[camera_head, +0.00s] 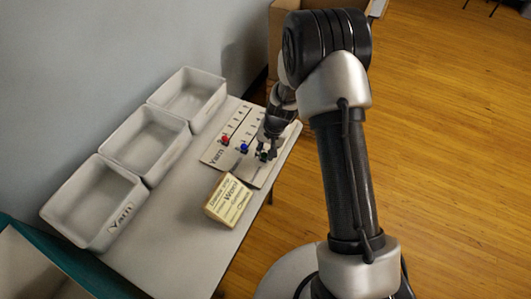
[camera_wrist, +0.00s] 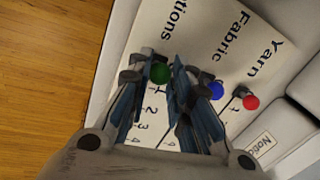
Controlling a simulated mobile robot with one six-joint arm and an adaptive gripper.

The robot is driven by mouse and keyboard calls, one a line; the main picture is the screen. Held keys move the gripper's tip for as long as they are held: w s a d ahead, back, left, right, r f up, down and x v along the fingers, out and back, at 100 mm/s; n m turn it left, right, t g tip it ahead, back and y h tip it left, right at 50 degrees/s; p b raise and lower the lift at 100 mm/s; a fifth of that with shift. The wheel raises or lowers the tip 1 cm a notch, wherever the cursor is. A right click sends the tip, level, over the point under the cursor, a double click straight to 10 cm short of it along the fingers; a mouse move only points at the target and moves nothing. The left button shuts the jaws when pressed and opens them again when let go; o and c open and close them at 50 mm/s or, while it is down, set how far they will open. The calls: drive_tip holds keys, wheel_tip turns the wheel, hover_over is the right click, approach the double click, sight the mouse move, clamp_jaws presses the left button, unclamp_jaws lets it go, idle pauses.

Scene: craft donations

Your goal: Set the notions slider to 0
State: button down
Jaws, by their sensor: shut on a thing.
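The slider board (camera_head: 211,156) lies on the table with lanes labelled Yarn, Fabric and Notions. In the wrist view, the green knob (camera_wrist: 160,72) of the notions slider sits at the label end of its lane, just past the printed 1. The 2, 3 and 4 run away from it, and I cannot see a 0. My gripper (camera_wrist: 161,64) is shut on the green knob, one finger on each side. In the head view, my gripper (camera_head: 265,151) is low over the board's right side and hides the green knob.
The blue knob (camera_wrist: 215,90) and red knob (camera_wrist: 250,102) stand beside my right finger in the wrist view, blue closest. Three white bins (camera_head: 127,221) line the wall. A labelled box (camera_head: 228,199) stands on the table in front of the board.

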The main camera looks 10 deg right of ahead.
drive_tip(key=shift+s+a+f, duration=0.1)
drive_tip(key=shift+s+a, duration=0.05)
drive_tip(key=shift+s, duration=0.15)
drive_tip(key=c, duration=1.4)
unclamp_jaws()
drive_tip(key=shift+w, duration=0.1)
drive_tip(key=shift+c, duration=0.2)
wheel_tip(320, 180, up, 12)
drive_tip(key=s+d, duration=0.1)
drive_tip(key=d, duration=0.1)
